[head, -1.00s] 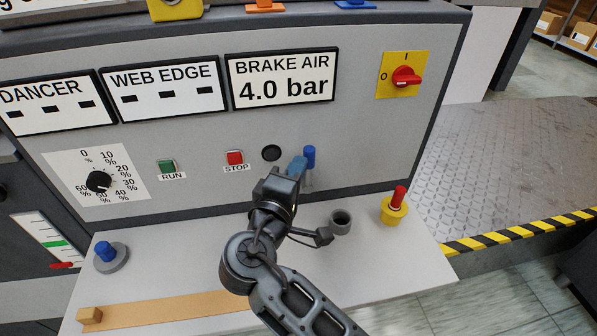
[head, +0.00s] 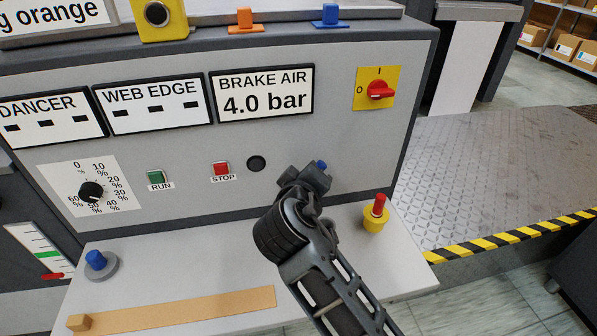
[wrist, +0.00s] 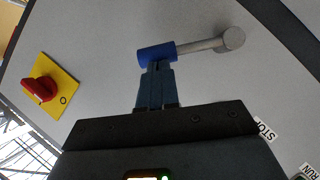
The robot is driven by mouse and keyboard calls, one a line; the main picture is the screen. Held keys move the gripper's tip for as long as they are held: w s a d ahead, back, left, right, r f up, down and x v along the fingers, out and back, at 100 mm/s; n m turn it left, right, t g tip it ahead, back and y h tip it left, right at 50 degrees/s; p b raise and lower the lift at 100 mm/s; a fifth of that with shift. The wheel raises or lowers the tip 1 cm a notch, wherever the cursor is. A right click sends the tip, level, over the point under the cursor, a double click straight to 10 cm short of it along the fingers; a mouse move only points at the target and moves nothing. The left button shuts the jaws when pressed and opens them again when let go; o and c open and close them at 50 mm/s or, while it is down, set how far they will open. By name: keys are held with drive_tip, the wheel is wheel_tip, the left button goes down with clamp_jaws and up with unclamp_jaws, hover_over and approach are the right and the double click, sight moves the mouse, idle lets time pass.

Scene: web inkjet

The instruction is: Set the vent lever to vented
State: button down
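The lever has a blue grip on a grey metal rod that runs to a round pivot on the panel. In the head view, only part of its blue grip (head: 321,165) shows beside my gripper (head: 304,180). The wrist view shows the blue grip (wrist: 157,52), the rod (wrist: 200,45) and the pivot at right. It leans up and to the right on the panel. My gripper (wrist: 156,75) is shut, its narrow fingers side by side, with the tips at the blue grip. The lever's lower part is hidden in the head view. No vented mark is readable.
Left of the lever are a black round knob (head: 256,163), the red STOP button (head: 221,168) and green RUN button (head: 156,177). A red rotary switch (head: 380,90) is above right. A red-topped yellow post (head: 376,215) stands on the shelf (head: 200,265), right of my arm.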

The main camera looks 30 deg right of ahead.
drive_tip(key=s+d+f+m+y, duration=0.1)
drive_tip(key=d+f+m+y, duration=0.2)
drive_tip(key=d+f+m, duration=0.1)
drive_tip(key=shift+s+d+y+p, duration=0.25)
drive_tip(key=shift+d+y+p, duration=0.1)
drive_tip(key=shift+y, duration=0.05)
drive_tip(key=shift+d+f, duration=0.1)
drive_tip(key=shift+f, duration=0.05)
idle(0.5)
